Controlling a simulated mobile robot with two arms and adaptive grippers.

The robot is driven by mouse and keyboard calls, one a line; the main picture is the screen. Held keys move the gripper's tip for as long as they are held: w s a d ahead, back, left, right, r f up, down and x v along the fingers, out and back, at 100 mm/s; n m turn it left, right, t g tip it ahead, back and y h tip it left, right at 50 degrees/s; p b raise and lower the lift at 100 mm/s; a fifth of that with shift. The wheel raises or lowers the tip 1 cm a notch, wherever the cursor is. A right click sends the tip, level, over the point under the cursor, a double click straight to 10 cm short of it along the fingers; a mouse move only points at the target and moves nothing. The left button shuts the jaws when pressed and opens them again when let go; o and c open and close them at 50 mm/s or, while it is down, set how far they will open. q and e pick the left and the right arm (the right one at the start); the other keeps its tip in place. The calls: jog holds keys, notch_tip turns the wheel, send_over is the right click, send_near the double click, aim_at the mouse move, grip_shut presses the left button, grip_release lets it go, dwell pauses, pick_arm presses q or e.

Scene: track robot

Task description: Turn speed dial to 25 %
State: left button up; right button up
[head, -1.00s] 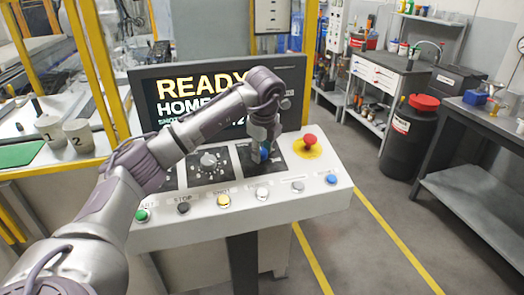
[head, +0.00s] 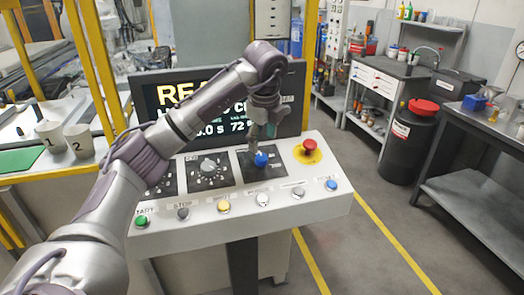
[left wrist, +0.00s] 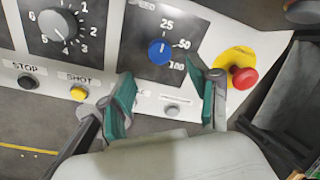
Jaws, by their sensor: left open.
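The speed dial is a blue knob (head: 262,159) on a dark plate on the sloping console. In the left wrist view the blue knob (left wrist: 158,51) has the marks 25, 50 and 100 around its upper and right side. A thin pale line on the knob runs roughly up and down, with 25 above it; its exact setting is too small to read. My left gripper (head: 264,133) is open and empty, above the knob and apart from it. In the left wrist view its green-padded fingers (left wrist: 167,98) are spread below the knob. My right gripper is not in view.
A red mushroom button (head: 310,146) on a yellow disc is right of the dial. A grey numbered knob (head: 208,165) is left of it. Several push buttons, including a yellow one (head: 224,206), line the front edge. A display screen (head: 180,95) stands behind.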

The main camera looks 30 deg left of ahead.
pick_arm(q)
jog(key=shift+v, duration=2.45)
